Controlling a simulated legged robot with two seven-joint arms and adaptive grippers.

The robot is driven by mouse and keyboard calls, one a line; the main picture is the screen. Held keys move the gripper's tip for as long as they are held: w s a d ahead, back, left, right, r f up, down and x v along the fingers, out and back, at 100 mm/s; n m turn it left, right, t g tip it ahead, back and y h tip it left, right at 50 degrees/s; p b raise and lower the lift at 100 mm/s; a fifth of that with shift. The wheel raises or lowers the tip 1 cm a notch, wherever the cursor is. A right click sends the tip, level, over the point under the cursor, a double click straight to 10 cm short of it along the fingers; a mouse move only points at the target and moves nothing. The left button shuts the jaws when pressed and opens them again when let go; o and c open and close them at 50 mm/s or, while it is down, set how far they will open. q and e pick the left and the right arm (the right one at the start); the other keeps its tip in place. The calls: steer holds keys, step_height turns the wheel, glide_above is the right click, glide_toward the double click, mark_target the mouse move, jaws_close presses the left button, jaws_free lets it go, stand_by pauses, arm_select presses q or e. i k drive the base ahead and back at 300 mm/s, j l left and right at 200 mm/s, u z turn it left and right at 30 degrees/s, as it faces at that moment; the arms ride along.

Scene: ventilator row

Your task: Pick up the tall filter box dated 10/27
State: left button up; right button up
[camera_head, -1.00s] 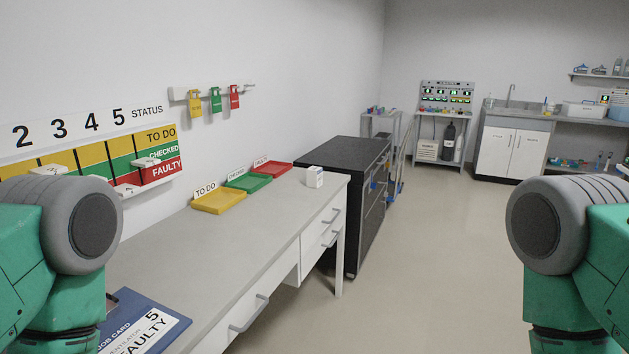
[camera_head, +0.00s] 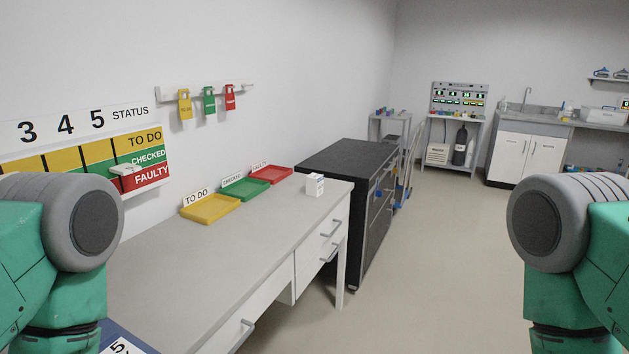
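A small white box (camera_head: 315,185) stands upright near the far right corner of the grey workbench (camera_head: 245,240). Dark print shows on it, but it is too small to read, so I cannot tell whether it is dated 10/27. No other box of this kind is clearly seen on the bench. Parts of my two arms show at the left and right edges, but neither gripper is in view.
Yellow (camera_head: 210,208), green (camera_head: 244,189) and red (camera_head: 270,175) trays line the bench's wall side. A black cabinet (camera_head: 345,160) stands beyond the bench. A job card (camera_head: 122,346) shows at the bottom left. Floor (camera_head: 440,270) to the right is clear.

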mark_target(314, 182)
steer(key=i+l+u, duration=0.3)
steer(key=i+l, duration=1.3)
steer(key=l, duration=0.15)
